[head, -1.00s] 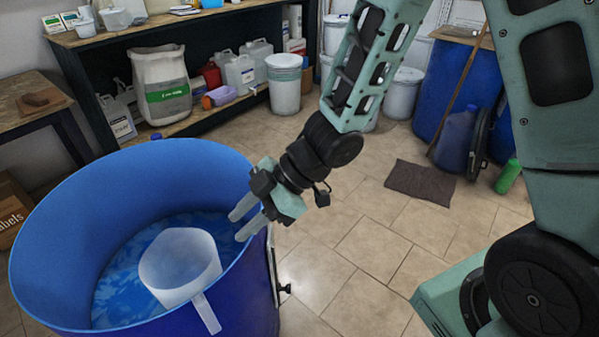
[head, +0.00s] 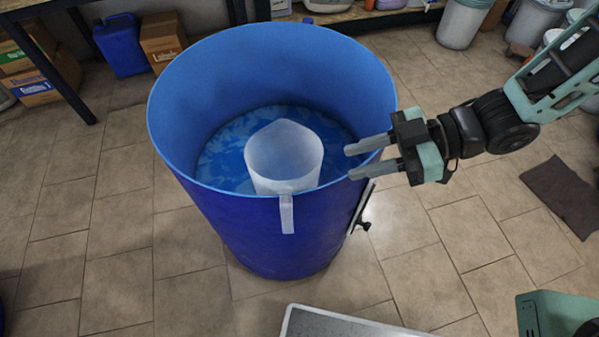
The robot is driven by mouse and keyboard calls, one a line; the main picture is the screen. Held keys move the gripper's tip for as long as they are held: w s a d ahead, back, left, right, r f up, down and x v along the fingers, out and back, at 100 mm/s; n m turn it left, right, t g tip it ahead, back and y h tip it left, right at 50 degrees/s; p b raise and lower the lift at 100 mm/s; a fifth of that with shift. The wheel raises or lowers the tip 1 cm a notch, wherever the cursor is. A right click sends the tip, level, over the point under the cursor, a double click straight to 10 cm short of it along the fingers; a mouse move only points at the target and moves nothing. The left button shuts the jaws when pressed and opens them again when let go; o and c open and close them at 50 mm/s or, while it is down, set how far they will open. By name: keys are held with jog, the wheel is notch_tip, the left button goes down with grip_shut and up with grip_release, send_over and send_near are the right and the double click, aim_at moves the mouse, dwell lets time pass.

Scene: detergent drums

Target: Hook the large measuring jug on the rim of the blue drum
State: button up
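The blue drum (head: 265,235) stands on the tiled floor in the middle of the head view, open at the top, with blue liquid inside. The large measuring jug (head: 283,152), translucent white, hangs inside the drum at its near rim. Its handle (head: 287,213) passes over the rim and lies down the outside of the drum. My gripper (head: 350,162) is to the right of the jug at the drum's right rim. Its two grey fingers are apart with nothing between them, and it is clear of the jug.
A metal-edged grey platform (head: 345,325) lies in front of the drum. Cardboard boxes (head: 163,42) and a blue canister (head: 121,45) stand behind. A dark mat (head: 565,195) lies on the floor at right. The floor left of the drum is free.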

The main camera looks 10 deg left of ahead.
aim_at(286, 185)
jog(key=x, duration=1.1)
jog(key=shift+a+b, duration=0.3)
jog(key=shift+b, duration=0.1)
grip_shut()
